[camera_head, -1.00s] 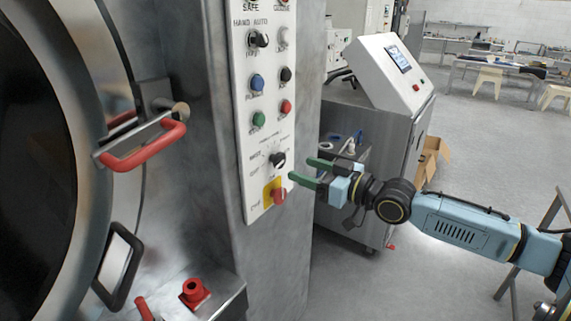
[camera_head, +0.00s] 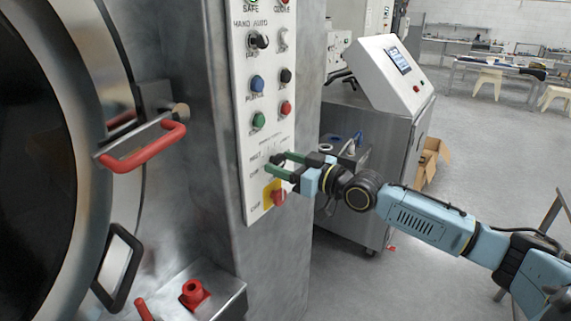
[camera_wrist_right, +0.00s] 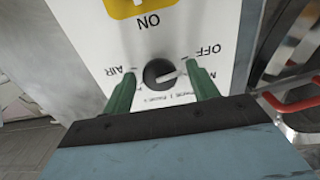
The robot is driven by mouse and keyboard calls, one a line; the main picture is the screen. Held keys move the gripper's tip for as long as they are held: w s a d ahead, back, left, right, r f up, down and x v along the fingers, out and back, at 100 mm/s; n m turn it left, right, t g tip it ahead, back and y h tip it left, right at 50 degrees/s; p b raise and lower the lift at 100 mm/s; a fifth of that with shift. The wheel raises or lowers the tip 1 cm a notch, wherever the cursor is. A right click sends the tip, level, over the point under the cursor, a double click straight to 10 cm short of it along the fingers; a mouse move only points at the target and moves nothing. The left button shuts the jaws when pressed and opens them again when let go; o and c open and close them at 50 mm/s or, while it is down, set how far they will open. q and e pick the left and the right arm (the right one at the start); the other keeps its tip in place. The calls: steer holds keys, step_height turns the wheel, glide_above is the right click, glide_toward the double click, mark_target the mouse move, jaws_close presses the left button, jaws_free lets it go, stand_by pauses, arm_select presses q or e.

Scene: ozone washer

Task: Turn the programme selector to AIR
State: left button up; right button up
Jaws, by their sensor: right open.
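The programme selector is a small black knob (camera_wrist_right: 157,73) on the white panel. In the right wrist view the panel appears upside down, with AIR to the left of the knob and OFF to its upper right. The knob's light mark points right, away from AIR. My right gripper (camera_wrist_right: 161,88) is open, its green fingers on either side of the knob; I cannot tell whether they touch it. In the head view the right gripper (camera_head: 277,163) is at the panel, and its fingers partly cover the selector. My left gripper is not in view.
A red knob on a yellow plate (camera_head: 270,187) is just below the selector. Buttons and the HAND/AUTO switch (camera_head: 259,41) are above. A red-handled door latch (camera_head: 150,148) is at left. A grey cabinet with a screen (camera_head: 385,140) stands behind my right arm.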

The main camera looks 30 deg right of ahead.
steer(key=shift+c, duration=0.5)
steer(key=c, duration=0.9)
